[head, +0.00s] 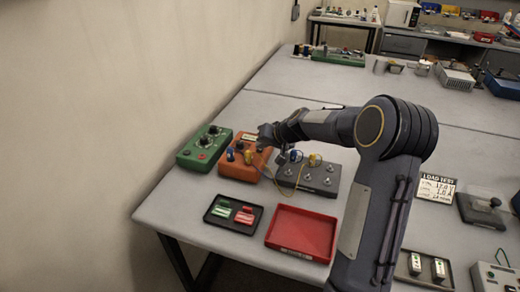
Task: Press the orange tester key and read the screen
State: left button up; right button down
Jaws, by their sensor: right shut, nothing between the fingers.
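The orange tester (236,168) stands on the table left of centre, with coloured plugs on its top. A small pale panel at its back edge is too small to read, and I cannot make out the orange key for sure. My right gripper (266,134) is shut and empty, at the tester's back right side. I cannot tell whether it touches the tester. A dark grey box (318,183) with blue and yellow plugs and metal posts stands right of the tester, with a thin yellow wire between them. My left gripper is not in view.
A green box (203,149) stands close left of the tester. A black tray (222,222) with green and red pieces and an empty red tray (302,231) lie in front. A "LOAD TEST" sign (436,188) stands right of my arm. The table behind is mostly clear.

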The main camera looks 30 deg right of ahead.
aim_at(262, 152)
jog(key=shift+r+p, duration=0.45)
jog(key=shift+r, duration=0.3)
jog(key=shift+r, duration=0.1)
notch_tip(262, 152, up, 5)
jog(key=p, duration=0.3)
dwell(0.8)
